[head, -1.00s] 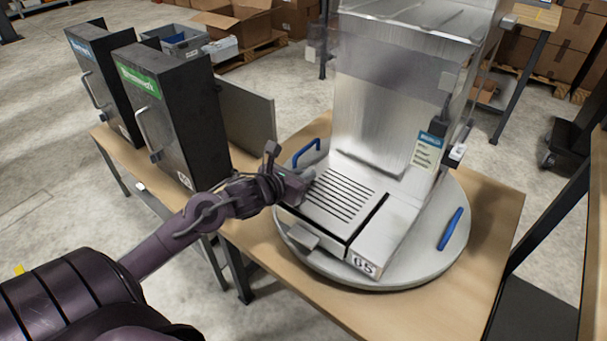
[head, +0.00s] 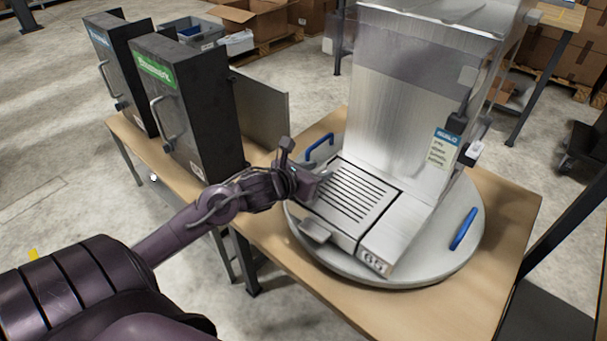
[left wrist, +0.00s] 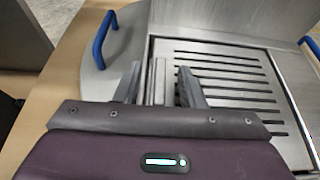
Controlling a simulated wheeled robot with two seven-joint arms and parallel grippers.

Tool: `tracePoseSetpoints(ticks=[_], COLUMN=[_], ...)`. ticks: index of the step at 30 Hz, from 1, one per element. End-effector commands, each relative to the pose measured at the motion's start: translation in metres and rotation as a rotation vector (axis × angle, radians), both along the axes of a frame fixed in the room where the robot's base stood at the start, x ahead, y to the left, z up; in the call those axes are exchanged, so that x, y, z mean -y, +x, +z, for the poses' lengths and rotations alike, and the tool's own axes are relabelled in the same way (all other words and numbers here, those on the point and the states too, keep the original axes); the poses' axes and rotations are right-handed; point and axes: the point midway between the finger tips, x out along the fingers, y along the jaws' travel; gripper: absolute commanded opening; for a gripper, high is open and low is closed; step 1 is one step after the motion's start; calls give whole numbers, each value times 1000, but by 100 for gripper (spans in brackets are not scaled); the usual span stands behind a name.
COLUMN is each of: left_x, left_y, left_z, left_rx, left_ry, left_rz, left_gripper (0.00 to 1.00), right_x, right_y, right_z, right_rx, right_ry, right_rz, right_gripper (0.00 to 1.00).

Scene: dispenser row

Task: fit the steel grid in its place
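The steel grid (head: 352,190) is a flat slotted plate on the front platform of the steel dispenser (head: 400,110). It lies flat there, with a thin dark line along its right side; it also shows in the left wrist view (left wrist: 225,80). My left gripper (head: 322,181) is at the grid's left edge. In the left wrist view its two fingers (left wrist: 160,82) stand apart, with narrow upright metal strips between them and visible gaps. They look open; contact with the grid cannot be told. My right gripper is not in view.
The dispenser stands on a round grey turntable (head: 425,272) with blue handles (head: 464,229), on a wooden table (head: 505,205). Two dark cabinets (head: 185,105) stand to the left, with a grey panel (head: 262,110) beside them. A steel tab (head: 314,229) sticks out at the platform's front.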

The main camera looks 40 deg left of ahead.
Motion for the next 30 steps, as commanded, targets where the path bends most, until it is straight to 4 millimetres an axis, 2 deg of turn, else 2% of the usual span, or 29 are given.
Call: tracePoseSetpoints(ticks=[6,12,18,24,30], left_x=[0,-3,-5,-6,-6], left_y=[-3,-36,-59,-70,-72], left_z=[1,14,24,30,31], left_rx=[-1,-2,-1,1,2], left_ry=[1,0,-2,0,-1], left_rz=[0,-1,1,-1,-1], left_gripper=[36,36,36,36,36], right_x=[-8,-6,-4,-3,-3], right_y=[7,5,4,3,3], right_z=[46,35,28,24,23], right_rx=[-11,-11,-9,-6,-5], right_ry=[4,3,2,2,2], right_rz=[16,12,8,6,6], right_gripper=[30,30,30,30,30])
